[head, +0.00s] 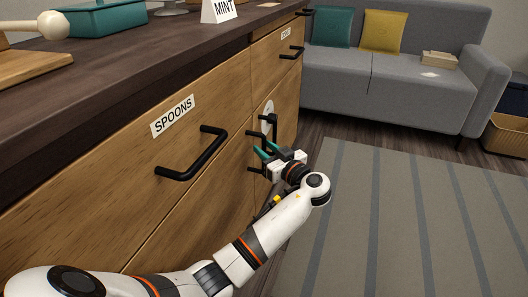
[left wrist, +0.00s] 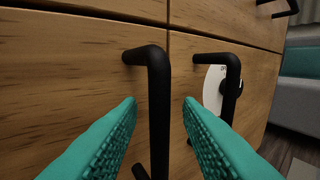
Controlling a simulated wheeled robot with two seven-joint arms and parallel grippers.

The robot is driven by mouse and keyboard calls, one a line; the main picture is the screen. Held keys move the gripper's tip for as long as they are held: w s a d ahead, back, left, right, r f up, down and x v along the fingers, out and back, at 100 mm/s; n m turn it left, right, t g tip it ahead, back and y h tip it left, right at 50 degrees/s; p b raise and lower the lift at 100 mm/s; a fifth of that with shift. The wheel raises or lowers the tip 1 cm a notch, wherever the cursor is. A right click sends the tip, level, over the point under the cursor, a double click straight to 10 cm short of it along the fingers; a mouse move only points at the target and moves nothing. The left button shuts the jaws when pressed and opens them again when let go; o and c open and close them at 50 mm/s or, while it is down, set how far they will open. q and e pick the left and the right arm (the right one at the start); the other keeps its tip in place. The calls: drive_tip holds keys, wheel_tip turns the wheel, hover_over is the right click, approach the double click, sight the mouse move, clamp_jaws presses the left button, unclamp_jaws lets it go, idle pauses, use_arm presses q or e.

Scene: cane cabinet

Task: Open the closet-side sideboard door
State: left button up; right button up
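The wooden sideboard (head: 225,90) has two doors below its drawers, both shut, with vertical black handles side by side. My left gripper (head: 266,149) is open at these handles. In the left wrist view, the near door's handle (left wrist: 157,95) stands between the two teal fingers (left wrist: 160,118), with a gap visible on each side. The other door's handle (left wrist: 230,92) is just right of the right finger, in front of a white disc (left wrist: 212,88). The disc also shows in the head view (head: 267,108). The handle's lower part is partly hidden in the head view. My right gripper is not in view.
A drawer labelled SPOONS with a black handle (head: 195,160) is above my left forearm. A teal box (head: 100,18) and a MINT card (head: 220,10) stand on the dark top. A striped rug (head: 400,215) lies on open floor, before a grey sofa (head: 400,85).

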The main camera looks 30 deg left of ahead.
use_arm(q)
drive_tip(key=shift+w+a, duration=0.2)
drive_tip(key=shift+a, duration=0.35)
clamp_jaws()
